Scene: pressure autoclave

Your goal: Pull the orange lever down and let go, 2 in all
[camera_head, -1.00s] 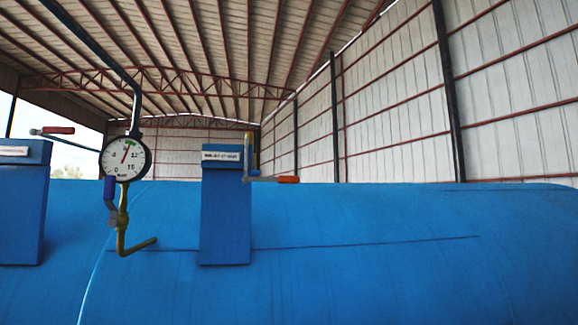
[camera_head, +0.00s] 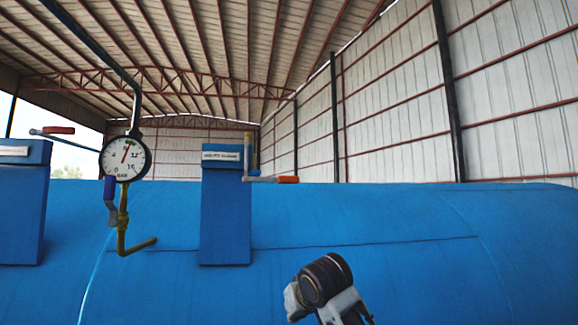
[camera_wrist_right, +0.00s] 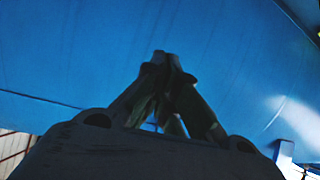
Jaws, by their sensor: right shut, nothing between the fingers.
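The orange lever (camera_head: 288,180) has a thin arm with an orange grip and sticks out to the right, about level, from the top of a blue post (camera_head: 226,215). A nameplate is on that post. My right gripper (camera_wrist_right: 166,58) shows in the right wrist view with its fingertips together and empty, against a blue surface. In the head view a part of my right arm rises from the bottom edge, below and right of the lever and apart from it. My left gripper is not in view.
The large blue vessel (camera_head: 400,225) fills the lower half of the head view. A round pressure gauge (camera_head: 125,158) with a bent brass pipe (camera_head: 122,225) hangs left of the post. A red-handled lever (camera_head: 58,130) is above another blue post (camera_head: 20,215) at far left.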

